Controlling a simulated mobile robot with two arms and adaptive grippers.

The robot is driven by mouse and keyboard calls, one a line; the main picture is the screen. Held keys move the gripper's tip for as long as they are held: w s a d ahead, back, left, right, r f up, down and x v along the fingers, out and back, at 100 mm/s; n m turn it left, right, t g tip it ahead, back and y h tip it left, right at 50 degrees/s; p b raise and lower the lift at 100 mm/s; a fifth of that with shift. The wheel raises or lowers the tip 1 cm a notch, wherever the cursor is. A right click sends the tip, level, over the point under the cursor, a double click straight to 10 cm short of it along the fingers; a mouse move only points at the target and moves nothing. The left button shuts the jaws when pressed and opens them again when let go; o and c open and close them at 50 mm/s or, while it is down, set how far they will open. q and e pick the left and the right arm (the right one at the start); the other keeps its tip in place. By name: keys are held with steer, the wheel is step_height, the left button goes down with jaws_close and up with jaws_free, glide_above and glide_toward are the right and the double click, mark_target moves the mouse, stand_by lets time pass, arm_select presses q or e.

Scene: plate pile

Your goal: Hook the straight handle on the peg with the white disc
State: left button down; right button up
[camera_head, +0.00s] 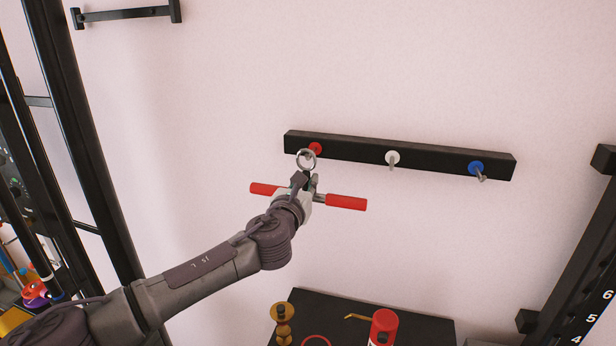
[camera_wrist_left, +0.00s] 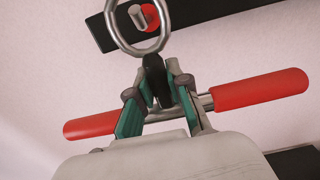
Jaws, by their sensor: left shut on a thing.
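The straight handle (camera_head: 346,202) has red grips on a metal bar and a metal ring (camera_head: 307,159) at its top. My left gripper (camera_head: 304,184) is shut on the handle's middle, below the ring; the left wrist view shows the same hold (camera_wrist_left: 160,95). The handle lies roughly level, ring upward. In the head view the ring overlaps the peg with the red disc (camera_head: 316,148); I cannot tell whether they touch. The peg with the white disc (camera_head: 392,158) is bare, to the right at the rail's middle. My right gripper is not in view.
The black rail (camera_head: 435,164) on the wall also bears a peg with a blue disc (camera_head: 477,169), bare. Below stands a dark table (camera_head: 340,305) with a brass-coloured object (camera_head: 283,322) and a red canister (camera_head: 383,326). Black racks stand at left and right.

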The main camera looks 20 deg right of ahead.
arm_select(q)
steer(key=p+v, duration=0.2)
steer(key=v, duration=0.2)
steer(key=shift+s+a+r, duration=0.15)
steer(key=shift+s, duration=0.05)
stand_by(0.4)
stand_by(0.3)
steer(key=shift+s+a+f+p, duration=0.2)
steer(key=shift+s+a+f, duration=0.2)
steer(key=shift+s, duration=0.3)
steer(key=shift+s+a+f+p, duration=0.15)
steer(key=shift+s+a+f, duration=0.1)
steer(key=shift+s+a, duration=0.35)
steer(key=shift+s+a+f+p, duration=0.2)
steer(key=shift+s+a+f, duration=0.2)
steer(key=shift+s, duration=0.35)
